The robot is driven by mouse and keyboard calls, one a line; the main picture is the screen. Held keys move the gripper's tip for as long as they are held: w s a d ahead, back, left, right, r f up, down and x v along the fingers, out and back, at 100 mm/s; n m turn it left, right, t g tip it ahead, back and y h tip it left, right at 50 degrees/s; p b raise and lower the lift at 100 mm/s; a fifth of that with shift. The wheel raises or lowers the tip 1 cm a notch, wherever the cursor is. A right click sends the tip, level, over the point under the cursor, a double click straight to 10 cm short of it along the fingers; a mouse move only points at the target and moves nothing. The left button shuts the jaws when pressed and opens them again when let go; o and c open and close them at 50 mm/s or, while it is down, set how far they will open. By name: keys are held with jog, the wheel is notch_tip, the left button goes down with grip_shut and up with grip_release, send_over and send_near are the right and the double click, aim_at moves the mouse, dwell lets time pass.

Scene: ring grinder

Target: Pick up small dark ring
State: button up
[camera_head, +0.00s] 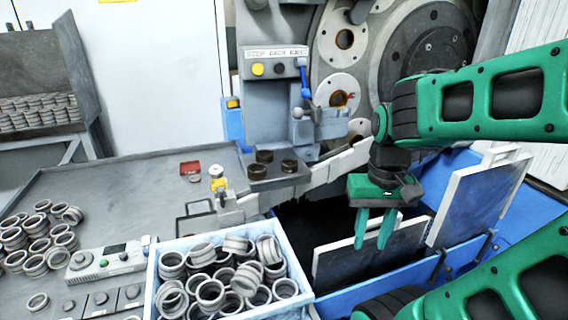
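Small dark rings sit on a grey ledge of the machine in the middle of the view. One dark ring (264,156) is at the back, one (257,171) is at the front left and one (289,165) is at the right. My green gripper (371,245) points down, to the right of and apart from these rings. Its two fingers are apart with nothing between them. It hangs in front of a dark panel over the blue-edged trough.
A pale blue bin (153,283) full of grey rings stands at the front. Loose grey rings (38,240) lie on the left of the grey table (120,195), near a control box (105,262). The grinder's round discs (425,50) stand behind my arm. Upright panels (475,200) flank the trough.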

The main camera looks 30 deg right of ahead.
jog(key=shift+a, duration=0.1)
jog(key=o, duration=0.4)
jog(key=shift+r, duration=0.1)
jog(key=shift+o, duration=1.4)
jog(key=shift+w+r+n, duration=0.25)
jog(key=shift+r+n, duration=0.1)
jog(key=shift+r, duration=0.2)
jog(key=shift+w+r+n, duration=0.25)
jog(key=shift+r+n, duration=0.1)
jog(key=shift+r, duration=0.2)
jog(key=w+a+r+n, duration=0.1)
jog(key=w+r+n, duration=0.45)
jog(key=w, duration=0.35)
jog(key=w+a+r+n, duration=0.1)
jog(key=w+r+n, duration=0.4)
jog(key=w+n, duration=0.3)
jog(key=w+a+r+n, duration=0.1)
jog(key=w+r+n, duration=0.4)
jog(key=w, duration=0.5)
jog(key=shift+s+a+f, duration=0.1)
jog(key=shift+a+f, duration=0.05)
jog(key=shift+f, duration=5.3)
